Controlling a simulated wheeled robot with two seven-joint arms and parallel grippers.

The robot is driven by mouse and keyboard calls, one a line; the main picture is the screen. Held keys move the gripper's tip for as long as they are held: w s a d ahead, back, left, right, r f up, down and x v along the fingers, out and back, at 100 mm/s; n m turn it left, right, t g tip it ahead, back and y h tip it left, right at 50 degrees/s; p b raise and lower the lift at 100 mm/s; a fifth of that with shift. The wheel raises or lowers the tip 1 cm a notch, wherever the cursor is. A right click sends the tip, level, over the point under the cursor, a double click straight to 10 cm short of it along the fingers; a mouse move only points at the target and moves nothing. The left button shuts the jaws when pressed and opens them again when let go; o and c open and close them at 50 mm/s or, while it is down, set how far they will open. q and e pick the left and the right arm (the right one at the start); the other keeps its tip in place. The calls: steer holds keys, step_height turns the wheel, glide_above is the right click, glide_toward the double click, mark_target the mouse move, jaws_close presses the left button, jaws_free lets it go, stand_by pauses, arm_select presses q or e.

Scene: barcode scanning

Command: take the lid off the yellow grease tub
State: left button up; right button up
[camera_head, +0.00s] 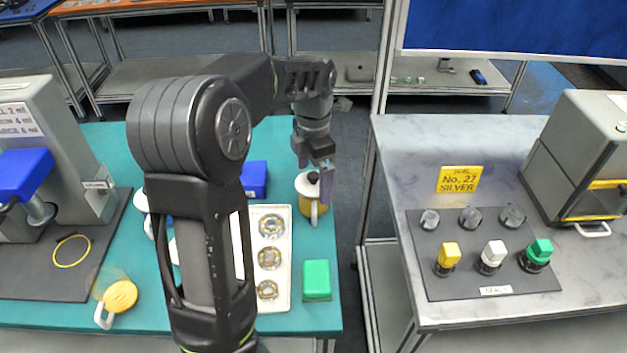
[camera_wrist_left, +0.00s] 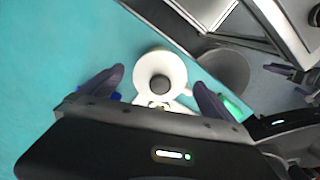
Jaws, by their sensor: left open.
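The yellow grease tub (camera_head: 313,211) stands near the right edge of the teal table, with a pale handle on its near side. Its white lid (camera_head: 304,186) with a dark knob (camera_head: 313,177) is on top. My left gripper (camera_head: 314,176) is over the tub, pointing down. In the left wrist view the open left gripper (camera_wrist_left: 158,90) has one purple finger on either side of the round white lid (camera_wrist_left: 145,72), with visible gaps. The tub's body is mostly hidden under the lid there. What looks like my right gripper (camera_wrist_left: 291,80) shows small at the right edge of the wrist view.
A parts tray (camera_head: 282,213) with several bearings, a blue box (camera_head: 254,179) and a green block (camera_head: 317,280) are close by. A yellow-topped cup (camera_head: 120,296) lies at the left. A gap separates the teal table from the grey table (camera_head: 400,150).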

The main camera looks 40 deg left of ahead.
mark_target(314, 174)
stand_by(0.6)
arm_select(q)
steer(key=c, duration=1.4)
step_height(314, 174, up, 10)
stand_by(0.5)
